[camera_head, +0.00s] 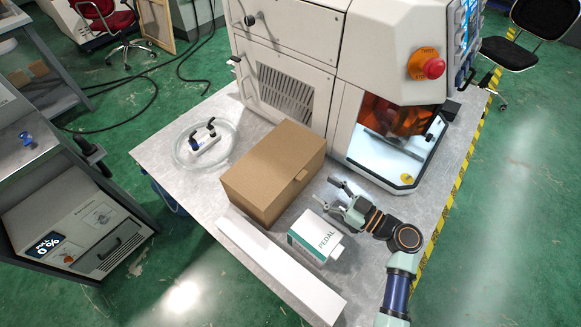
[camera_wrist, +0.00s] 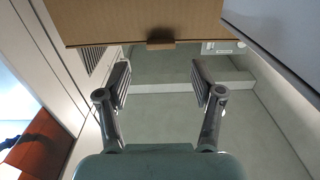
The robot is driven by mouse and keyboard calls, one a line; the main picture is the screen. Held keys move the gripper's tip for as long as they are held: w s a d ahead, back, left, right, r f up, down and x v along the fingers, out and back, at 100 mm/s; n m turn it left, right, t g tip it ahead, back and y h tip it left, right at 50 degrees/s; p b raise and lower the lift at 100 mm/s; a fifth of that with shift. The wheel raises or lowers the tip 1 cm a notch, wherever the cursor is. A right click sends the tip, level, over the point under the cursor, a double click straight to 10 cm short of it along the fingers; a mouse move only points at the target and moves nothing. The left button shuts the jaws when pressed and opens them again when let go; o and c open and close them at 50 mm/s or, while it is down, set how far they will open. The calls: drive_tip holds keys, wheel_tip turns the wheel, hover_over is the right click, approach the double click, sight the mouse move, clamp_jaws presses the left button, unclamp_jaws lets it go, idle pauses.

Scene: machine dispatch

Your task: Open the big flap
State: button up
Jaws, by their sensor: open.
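A closed brown cardboard box (camera_head: 262,172) stands on the grey table, with a small tab (camera_head: 301,175) on its right-hand side. In the wrist view the box (camera_wrist: 120,18) fills the top, and the tab (camera_wrist: 160,43) hangs centred ahead of my fingers. My gripper (camera_head: 327,193) is to the right of the box, apart from it, with its fingers pointing toward it. In the wrist view my gripper (camera_wrist: 160,80) is open, with nothing between the fingers. Which part is the big flap cannot be told for certain; the box top looks closed.
A long white block (camera_head: 278,268) lies along the table's front edge. A large machine (camera_head: 300,60) with a red button (camera_head: 433,68) stands behind. A coiled hose (camera_head: 178,150) lies left of the box.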

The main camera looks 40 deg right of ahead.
sight(304, 177)
drive_tip(key=w, duration=0.4)
drive_tip(key=w+a, duration=0.1)
drive_tip(key=w, duration=0.2)
drive_tip(key=shift+c, duration=0.2)
drive_tip(key=shift+s, duration=0.1)
clamp_jaws()
